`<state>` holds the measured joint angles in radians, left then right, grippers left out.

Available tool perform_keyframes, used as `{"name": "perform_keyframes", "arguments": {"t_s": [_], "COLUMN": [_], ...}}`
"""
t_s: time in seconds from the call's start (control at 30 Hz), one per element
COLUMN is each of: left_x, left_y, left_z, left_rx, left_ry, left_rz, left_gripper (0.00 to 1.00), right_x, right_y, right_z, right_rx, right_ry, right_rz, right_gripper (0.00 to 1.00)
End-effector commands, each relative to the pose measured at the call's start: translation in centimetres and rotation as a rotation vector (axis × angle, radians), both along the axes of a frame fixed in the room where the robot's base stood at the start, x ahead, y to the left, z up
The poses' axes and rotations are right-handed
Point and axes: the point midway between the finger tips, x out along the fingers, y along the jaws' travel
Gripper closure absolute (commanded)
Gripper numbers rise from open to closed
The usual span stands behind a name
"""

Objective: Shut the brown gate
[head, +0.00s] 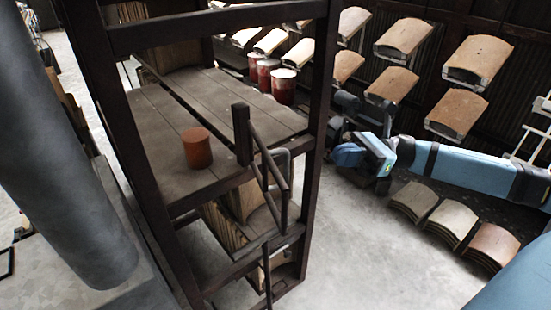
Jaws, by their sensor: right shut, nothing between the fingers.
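The brown gate (266,160) is a dark frame of thin bars at the right end of the wooden deck, beside a short dark post. It appears to stand at an angle out from the deck edge, but its exact opening is hard to tell. My right arm comes in from the right and reaches behind the rack's front right upright. A grey hooked piece beside the gate bars seems to be my right gripper (279,160). It is shut and holds nothing. The upright hides part of the hand, and contact with the gate cannot be told. My left gripper is out of view.
Curved panels (478,60) hang at the back right. Stacked panels (449,222) lie on the floor. Clear floor (370,265) lies in front.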

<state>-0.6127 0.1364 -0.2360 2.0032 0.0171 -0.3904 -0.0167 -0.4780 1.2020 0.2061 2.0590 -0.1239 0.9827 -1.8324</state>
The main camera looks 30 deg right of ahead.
Motion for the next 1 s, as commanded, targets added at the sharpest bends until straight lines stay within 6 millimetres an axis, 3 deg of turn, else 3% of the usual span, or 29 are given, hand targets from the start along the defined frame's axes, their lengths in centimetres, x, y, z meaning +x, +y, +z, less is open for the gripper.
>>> {"name": "perform_keyframes", "arguments": {"t_s": [0.23,1.0], "left_x": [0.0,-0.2], "left_y": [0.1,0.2], "left_z": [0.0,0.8], "left_rx": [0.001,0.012], "left_ry": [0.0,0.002], "left_rz": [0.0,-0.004], "left_gripper": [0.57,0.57], "right_x": [0.8,2.8], "right_y": [3.3,11.1], "right_z": [0.8,2.5], "right_rx": [0.001,0.003], "right_ry": [0.001,0.004], "right_rz": [0.001,-0.003], "right_gripper": [1.0,1.0]}}
